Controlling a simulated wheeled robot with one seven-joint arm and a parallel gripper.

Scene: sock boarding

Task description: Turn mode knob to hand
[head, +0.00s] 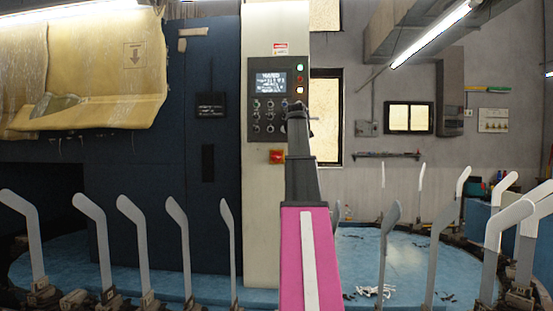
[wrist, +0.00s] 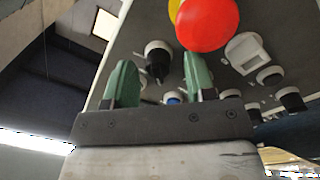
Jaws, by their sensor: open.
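The control panel (head: 275,95) is on the pale column in the head view, with a lit display, indicator lights and rows of small knobs and buttons. My gripper (head: 300,112) is in front of its lower right part and hides some controls. In the wrist view my gripper (wrist: 160,80) is open, its two green fingers pointing at the panel face. A black knob with a pale collar (wrist: 157,62) shows between the fingers, apart from both. A blue button (wrist: 173,97) shows nearer the gripper body. No labels are readable, so I cannot tell which knob is the mode knob.
A large red button (wrist: 207,25) is close to the right finger in the wrist view. More black knobs (wrist: 291,98) line the panel to the right. A ring of upright sock boards (head: 135,230) stands around the blue table (head: 400,262) in the head view.

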